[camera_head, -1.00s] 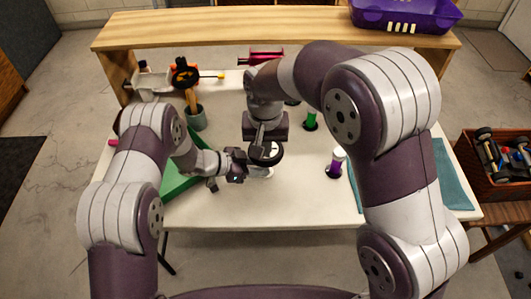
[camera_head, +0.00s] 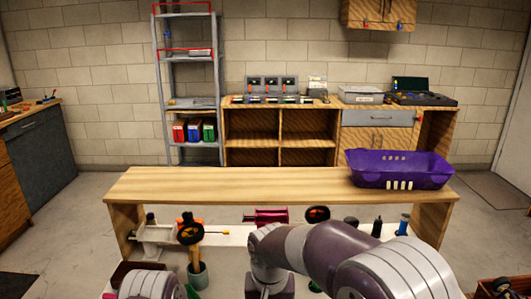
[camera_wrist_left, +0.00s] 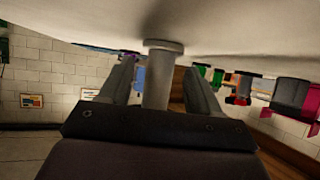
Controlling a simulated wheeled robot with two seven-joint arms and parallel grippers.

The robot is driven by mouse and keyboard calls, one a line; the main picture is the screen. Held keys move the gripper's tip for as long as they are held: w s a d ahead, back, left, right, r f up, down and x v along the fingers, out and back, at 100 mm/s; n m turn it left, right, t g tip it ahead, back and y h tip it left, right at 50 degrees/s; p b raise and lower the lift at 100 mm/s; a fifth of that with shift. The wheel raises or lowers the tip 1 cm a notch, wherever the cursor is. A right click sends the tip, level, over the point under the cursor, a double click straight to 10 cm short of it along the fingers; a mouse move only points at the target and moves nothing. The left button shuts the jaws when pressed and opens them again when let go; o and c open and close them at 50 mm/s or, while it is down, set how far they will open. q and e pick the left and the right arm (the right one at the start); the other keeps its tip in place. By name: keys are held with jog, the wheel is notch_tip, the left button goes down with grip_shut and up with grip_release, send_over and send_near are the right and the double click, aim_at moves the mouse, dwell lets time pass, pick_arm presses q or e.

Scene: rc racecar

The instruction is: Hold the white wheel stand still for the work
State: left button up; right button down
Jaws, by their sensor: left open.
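In the left wrist view, which looks upside down with the tabletop along the top, the white wheel stand (camera_wrist_left: 155,82) shows as a round foot and an upright post. My left gripper (camera_wrist_left: 157,75) is open, with one finger on each side of the post and a visible gap on both sides. The other end of the post is hidden behind my gripper's body. The head view is now raised, so the stand and both gripper tips are out of its frame. My right arm (camera_head: 330,255) crosses the lower part of that view.
A wooden shelf (camera_head: 270,185) spans the back of the white table. A purple basket (camera_head: 400,170) sits on its right end. A mallet in a grey-green cup (camera_head: 198,275) and a magenta part (camera_head: 266,215) stand near the back. Several colored items also show at the right of the wrist view.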

pick_arm(q)
jog(key=v, duration=1.1)
jog(key=shift+s+a+r, duration=0.1)
jog(key=shift+s+a, duration=0.05)
jog(key=shift+a, duration=0.2)
jog(key=w+a+r+n+t+y+p, duration=0.35)
jog(key=a+r+n+y, duration=0.4)
jog(key=r, duration=0.25)
jog(key=s+r+n+g+y+p, duration=0.1)
jog(key=s+r+n+g+y, duration=0.1)
jog(key=s, duration=0.9)
jog(key=s+r+n+g+y+p, duration=0.1)
jog(key=s+n, duration=0.4)
jog(key=s, duration=0.6)
notch_tip(320, 180, up, 2)
jog(key=g+y, duration=0.1)
jog(key=g, duration=0.1)
jog(key=shift+d+g, duration=0.2)
jog(key=shift+g, duration=0.15)
pick_arm(e)
jog(key=s+d+r, duration=0.1)
jog(key=s+d, duration=1.4)
jog(key=d, duration=0.2)
jog(key=shift+d+r+n, duration=0.15)
jog(key=shift+d+n, duration=0.1)
jog(key=shift+n, duration=0.05)
